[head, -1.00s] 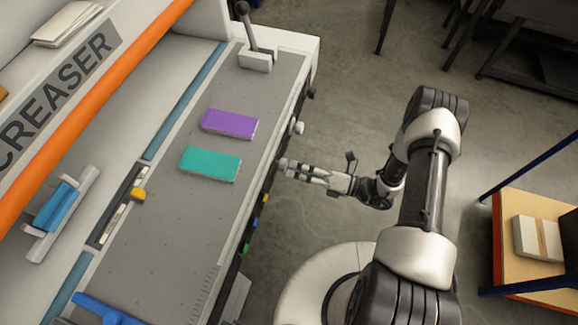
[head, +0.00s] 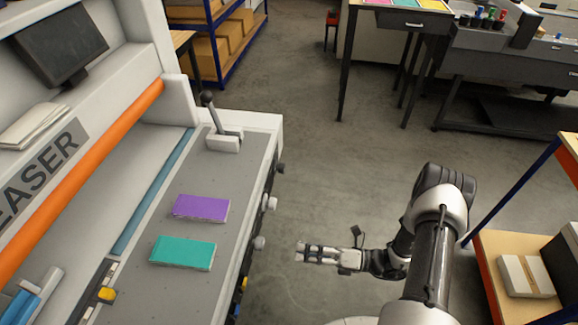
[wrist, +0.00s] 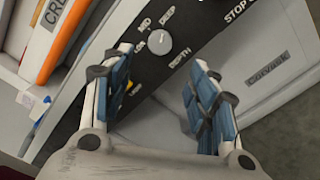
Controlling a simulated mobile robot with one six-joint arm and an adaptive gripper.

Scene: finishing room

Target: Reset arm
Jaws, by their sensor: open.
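My gripper (head: 299,253) is stretched out to the left over the floor, just right of the creaser's edge in the head view. It is empty and apart from the machine there. In the wrist view my gripper (wrist: 165,85) is open, with its two blue-padded fingers spread and nothing between them. Behind the fingers is the creaser's dark control panel with a round grey knob (wrist: 159,42) and the words "MID", "DEEP" and "DEPTH".
The creaser's bed (head: 215,168) holds a purple stack (head: 201,208) and a teal stack (head: 183,252). A lever (head: 222,137) stands at its far end. A shelf (head: 484,245) with a paper bundle (head: 526,276) is at right. The floor (head: 330,170) ahead is clear.

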